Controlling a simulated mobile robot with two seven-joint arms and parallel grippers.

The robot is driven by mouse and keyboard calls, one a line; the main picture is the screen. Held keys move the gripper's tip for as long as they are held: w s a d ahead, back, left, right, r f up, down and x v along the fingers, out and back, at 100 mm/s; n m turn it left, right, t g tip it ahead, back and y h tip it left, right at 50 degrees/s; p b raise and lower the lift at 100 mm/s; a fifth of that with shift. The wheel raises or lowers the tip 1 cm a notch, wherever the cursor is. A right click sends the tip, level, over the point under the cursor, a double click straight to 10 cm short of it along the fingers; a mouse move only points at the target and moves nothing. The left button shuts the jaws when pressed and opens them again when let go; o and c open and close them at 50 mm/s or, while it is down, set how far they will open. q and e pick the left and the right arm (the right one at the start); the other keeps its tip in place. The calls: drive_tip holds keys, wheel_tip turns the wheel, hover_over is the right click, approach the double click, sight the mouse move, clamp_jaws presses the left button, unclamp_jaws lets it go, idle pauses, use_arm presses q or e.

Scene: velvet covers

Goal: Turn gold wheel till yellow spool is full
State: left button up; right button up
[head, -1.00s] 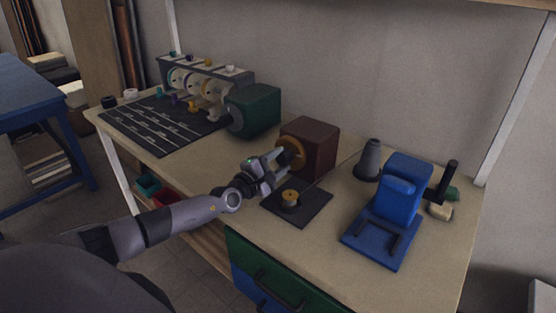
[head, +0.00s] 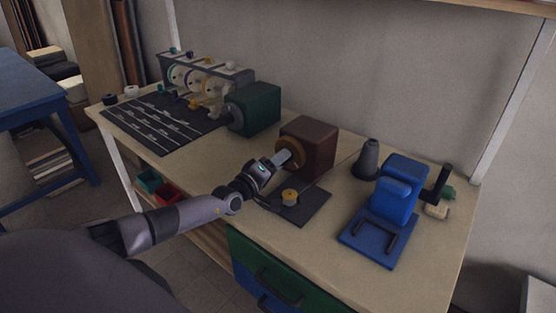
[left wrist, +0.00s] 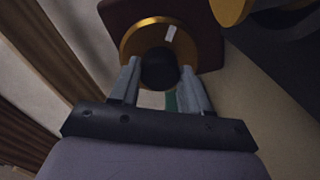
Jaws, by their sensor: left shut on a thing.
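The gold wheel (head: 290,151) is on the front face of a dark red-brown box (head: 318,148) on the bench. My left gripper (head: 284,160) is at the wheel. In the left wrist view its two fingers (left wrist: 160,82) are shut on the dark round hub or knob (left wrist: 159,69) at the middle of the gold wheel (left wrist: 133,42), which bears a pale mark near its rim. The yellow spool (head: 290,196) stands upright on a dark mat (head: 313,209) in front of the box; how full it is cannot be told. My right gripper is not in view.
A blue machine (head: 394,196) and a grey cone (head: 367,160) stand to the right. A green box (head: 253,108) and a rack of coloured spools (head: 205,80) stand at the back left, behind a dark lined mat (head: 152,125). Bare bench (head: 335,250) lies in front.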

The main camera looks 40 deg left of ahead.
use_arm(q)
drive_tip(key=m+p, duration=0.1)
drive_tip(key=m, duration=0.4)
drive_tip(key=shift+m, duration=0.3)
idle(0.4)
drive_tip(key=o, duration=1.1)
drive_tip(key=shift+c, duration=0.2)
drive_tip(key=shift+s, duration=0.1)
drive_tip(key=shift+s+p, duration=0.35)
drive_tip(key=shift+s, duration=0.2)
drive_tip(key=s, duration=0.4)
drive_tip(key=shift+a+f+p, duration=0.1)
drive_tip(key=shift+a+p, duration=0.15)
drive_tip(key=shift+p, duration=0.05)
drive_tip(key=shift+s, duration=0.95)
